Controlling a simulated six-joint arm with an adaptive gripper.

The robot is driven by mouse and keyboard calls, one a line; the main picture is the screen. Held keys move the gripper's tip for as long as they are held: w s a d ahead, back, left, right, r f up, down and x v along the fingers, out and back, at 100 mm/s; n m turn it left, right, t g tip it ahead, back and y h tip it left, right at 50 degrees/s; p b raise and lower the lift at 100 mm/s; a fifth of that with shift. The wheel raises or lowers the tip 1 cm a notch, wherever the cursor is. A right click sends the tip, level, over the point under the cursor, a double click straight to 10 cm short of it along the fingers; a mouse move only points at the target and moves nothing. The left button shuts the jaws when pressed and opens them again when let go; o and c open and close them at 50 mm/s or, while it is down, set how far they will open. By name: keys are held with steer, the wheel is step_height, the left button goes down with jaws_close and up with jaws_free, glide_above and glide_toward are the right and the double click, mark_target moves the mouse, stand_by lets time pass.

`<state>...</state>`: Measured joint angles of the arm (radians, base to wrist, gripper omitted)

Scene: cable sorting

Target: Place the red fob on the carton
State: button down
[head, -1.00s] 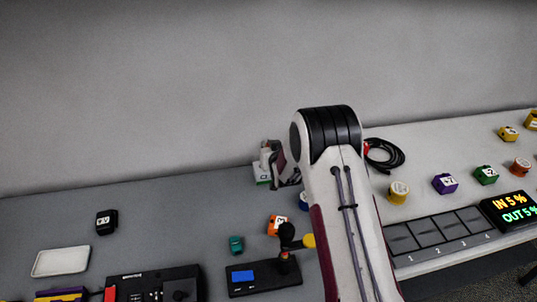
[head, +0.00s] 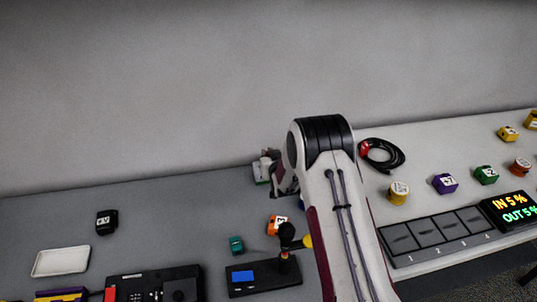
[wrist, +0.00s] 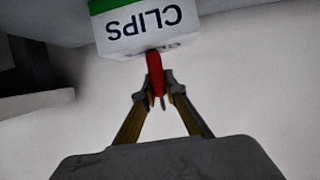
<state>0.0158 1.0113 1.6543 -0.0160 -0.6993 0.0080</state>
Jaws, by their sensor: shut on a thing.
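The red fob (wrist: 155,72) is pinched upright between the fingertips of my gripper (wrist: 154,101) in the wrist view. The white carton (wrist: 140,33), with a green band and the upside-down word CLIPS, is just beyond it. The fob's far end overlaps the carton's near edge in the picture; I cannot tell whether they touch. In the head view the carton (head: 262,170) stands near the wall, partly hidden behind my arm.
A black cable coil with a red part (head: 382,155) lies right of my arm. An orange block (head: 277,225), a teal block (head: 236,244) and a black device with a blue screen (head: 262,277) stand in front of the carton. The left back of the table is mostly clear.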

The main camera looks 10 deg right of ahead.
steer(key=shift+f, duration=0.15)
steer(key=c, duration=2.1)
jaws_free()
steer(key=shift+r, duration=0.2)
steer(key=shift+s+r, duration=0.25)
steer(key=shift+s, duration=0.25)
steer(key=shift+v, duration=5.4)
steer(key=shift+r, duration=0.1)
